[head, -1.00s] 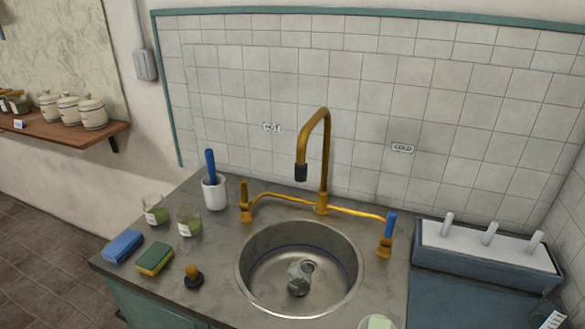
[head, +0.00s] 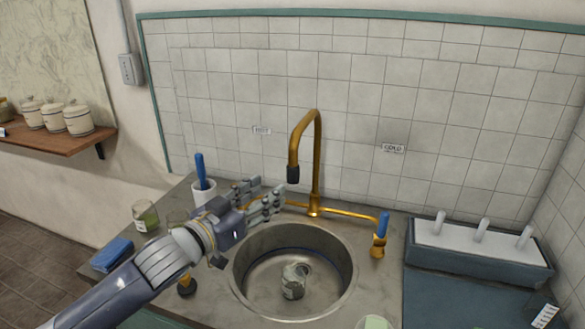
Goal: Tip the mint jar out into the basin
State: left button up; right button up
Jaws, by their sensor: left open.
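A glass jar with green contents and a pale label (head: 146,216) stands on the counter at the left. A second such jar (head: 177,217) beside it is mostly hidden behind my left arm. The labels are too small to read, so I cannot tell which is the mint jar. The round metal basin (head: 240,272) holds a clear glass jar (head: 293,282) near its drain; its pose is unclear. A pale green round thing (head: 374,322) is cut off at the bottom edge. My left gripper (head: 278,201) is open and empty above the basin's back left rim. My right gripper is not in view.
A brass tap (head: 316,160) arches behind the basin, with a blue-handled lever (head: 382,226) at right. A white cup with a blue-handled tool (head: 202,190), a blue sponge (head: 112,254) and a dark stopper (head: 186,285) stand left. A blue-grey rack (head: 480,258) stands right.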

aim_at(289, 169)
pick_arm(q)
jog(key=x, duration=0.3)
jog(key=r+p+x, duration=0.1)
jog(key=x, duration=0.2)
jog(key=p+x, duration=0.1)
jog(key=x, duration=0.2)
jog(key=shift+w+r, duration=0.2)
jog(key=shift+r, duration=0.2)
jog(key=shift+p+x, duration=0.4)
jog(key=shift+x, duration=0.4)
jog(key=shift+d+f, duration=0.1)
grip_shut()
